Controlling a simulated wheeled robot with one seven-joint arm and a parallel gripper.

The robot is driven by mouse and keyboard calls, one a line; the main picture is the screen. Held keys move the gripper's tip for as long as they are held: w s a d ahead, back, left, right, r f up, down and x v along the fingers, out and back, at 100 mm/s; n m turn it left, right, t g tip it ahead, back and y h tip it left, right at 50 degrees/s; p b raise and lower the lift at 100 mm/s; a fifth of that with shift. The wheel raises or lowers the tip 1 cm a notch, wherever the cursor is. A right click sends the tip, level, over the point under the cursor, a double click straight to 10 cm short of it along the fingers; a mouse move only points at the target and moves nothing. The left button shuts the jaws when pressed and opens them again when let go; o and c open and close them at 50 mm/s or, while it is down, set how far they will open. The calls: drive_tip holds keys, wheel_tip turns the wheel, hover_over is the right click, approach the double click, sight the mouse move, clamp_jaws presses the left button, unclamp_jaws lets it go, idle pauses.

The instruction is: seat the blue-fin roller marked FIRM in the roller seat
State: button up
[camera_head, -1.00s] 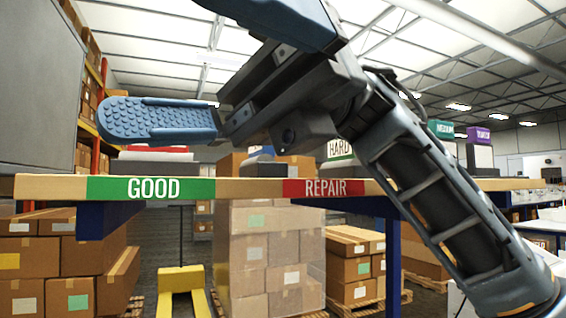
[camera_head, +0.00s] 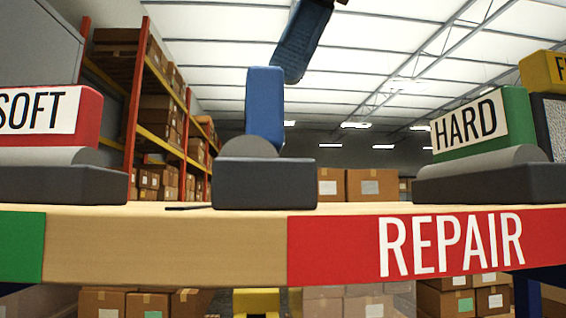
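A roller with an upright blue fin (camera_head: 265,105) stands at the middle of the shelf. I see it nearly end-on, so any marking on its face is hidden. Its grey roller end (camera_head: 248,147) rests on a dark grey block (camera_head: 264,185). A blue finger of my gripper (camera_head: 303,40) comes down from the top edge, above and slightly right of the blue fin. It appears apart from the fin. Only one finger shows clearly, so its opening cannot be told. I cannot make out the roller seat of the task.
A red-fin roller marked SOFT (camera_head: 50,118) stands on the left and a green-fin roller marked HARD (camera_head: 485,125) on the right. A yellow fin (camera_head: 545,72) beginning with F is cut off at right. The shelf front (camera_head: 165,245) carries a red REPAIR label (camera_head: 430,245).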

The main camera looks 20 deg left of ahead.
sight(263, 94)
drive_tip(key=p+x, duration=0.1)
drive_tip(key=x, duration=0.6)
drive_tip(key=c, duration=1.2)
drive_tip(key=shift+o, duration=0.2)
drive_tip(key=shift+r, duration=0.15)
